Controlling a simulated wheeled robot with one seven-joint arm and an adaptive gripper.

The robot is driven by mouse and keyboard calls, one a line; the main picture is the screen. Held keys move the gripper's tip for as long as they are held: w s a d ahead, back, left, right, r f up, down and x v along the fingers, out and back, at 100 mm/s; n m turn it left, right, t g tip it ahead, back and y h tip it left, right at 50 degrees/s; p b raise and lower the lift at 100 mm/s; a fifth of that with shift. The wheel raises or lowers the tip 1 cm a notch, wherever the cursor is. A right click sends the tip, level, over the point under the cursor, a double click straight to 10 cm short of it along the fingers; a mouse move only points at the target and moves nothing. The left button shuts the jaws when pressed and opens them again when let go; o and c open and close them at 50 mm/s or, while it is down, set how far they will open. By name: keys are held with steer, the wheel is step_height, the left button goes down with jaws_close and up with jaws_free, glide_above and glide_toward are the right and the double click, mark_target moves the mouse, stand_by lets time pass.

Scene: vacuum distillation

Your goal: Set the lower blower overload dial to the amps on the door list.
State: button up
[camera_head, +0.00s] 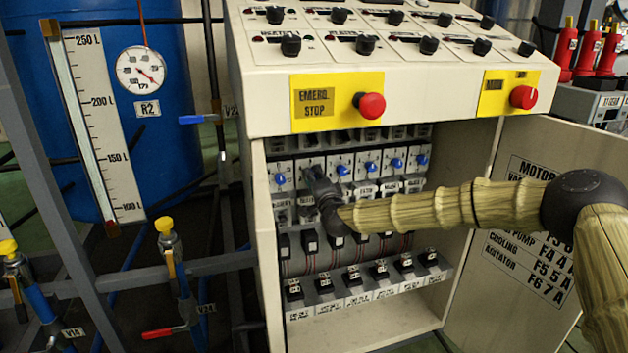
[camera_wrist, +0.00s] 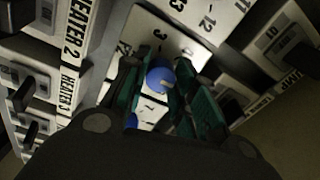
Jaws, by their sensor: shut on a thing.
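Blue overload dials (camera_head: 371,166) sit in a row on white units inside the open cabinet. My gripper (camera_head: 318,182) is at the second unit from the left and hides its dial. In the wrist view, my gripper (camera_wrist: 168,92) has its teal-padded fingers closed on a blue dial (camera_wrist: 160,77) on a white numbered face. Part of another blue thing shows below it. The door list (camera_head: 530,255) is headed MOTOR. My arm covers its upper lines, and the blower line cannot be read. Lower lines show cooling, agitator and amp values.
The cabinet door (camera_head: 500,310) stands open at the right, with my arm in front of it. Black switches (camera_head: 352,279) line the lower cabinet rows. Pipes and valves (camera_head: 172,260) stand at the left.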

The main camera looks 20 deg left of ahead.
stand_by(0.3)
steer(key=o, duration=1.1)
steer(key=shift+c, duration=0.2)
steer(key=v, duration=1.2)
